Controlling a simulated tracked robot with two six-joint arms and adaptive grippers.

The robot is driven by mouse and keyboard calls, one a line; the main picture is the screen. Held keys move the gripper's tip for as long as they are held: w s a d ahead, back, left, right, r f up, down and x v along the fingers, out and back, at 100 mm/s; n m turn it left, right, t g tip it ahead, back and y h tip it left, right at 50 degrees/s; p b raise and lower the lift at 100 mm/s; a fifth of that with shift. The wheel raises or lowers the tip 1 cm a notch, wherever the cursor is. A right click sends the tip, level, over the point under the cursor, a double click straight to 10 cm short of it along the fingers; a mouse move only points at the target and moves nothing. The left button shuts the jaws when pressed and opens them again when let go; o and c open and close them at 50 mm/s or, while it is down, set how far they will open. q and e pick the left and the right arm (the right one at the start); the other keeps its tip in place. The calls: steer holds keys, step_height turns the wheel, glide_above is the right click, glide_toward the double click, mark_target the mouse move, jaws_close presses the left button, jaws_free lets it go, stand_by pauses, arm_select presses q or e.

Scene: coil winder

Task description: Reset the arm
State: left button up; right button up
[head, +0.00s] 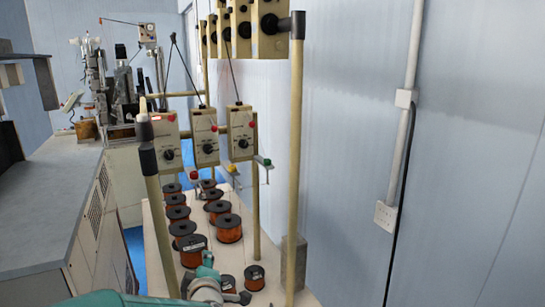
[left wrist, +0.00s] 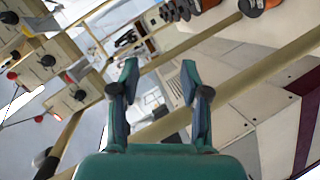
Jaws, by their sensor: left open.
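My left arm (head: 110,300) comes in teal from the bottom left of the head view. Its left gripper (head: 238,295) is low in the picture, in front of the near end of the spool bench, partly cut off by the bottom edge. In the left wrist view the left gripper (left wrist: 160,80) has its two teal fingers apart with nothing between them. The wrist view is strongly tilted. My right gripper is in neither view.
Copper wire spools (head: 229,228) stand in rows on a low white bench (head: 262,275). Above hang cream tension boxes (head: 204,137) on a tan pole frame (head: 297,170). A grey counter (head: 45,205) is left, a blue wall (head: 340,130) right. Poles (left wrist: 235,85) run close beyond the fingers.

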arm_select(q)
steer(key=s+d+f+m+g+h, duration=0.15)
steer(key=s+f+m+g, duration=0.35)
steer(key=f, duration=0.7)
steer(key=s+f+m+g+h, duration=0.1)
steer(key=s+f+m+h, duration=0.2)
steer(key=s+f, duration=0.65)
steer(key=s+d+f+m+g+h, duration=0.1)
steer(key=s+f+m+g, duration=0.1)
steer(key=s+f, duration=0.5)
steer(key=s+d+f+m+g+h, duration=0.2)
steer(key=s+f+g, duration=0.3)
steer(key=s, duration=0.9)
steer(key=shift+d+f+m+b, duration=0.15)
steer(key=shift+f+m+b, duration=0.15)
steer(key=shift+f+m, duration=0.6)
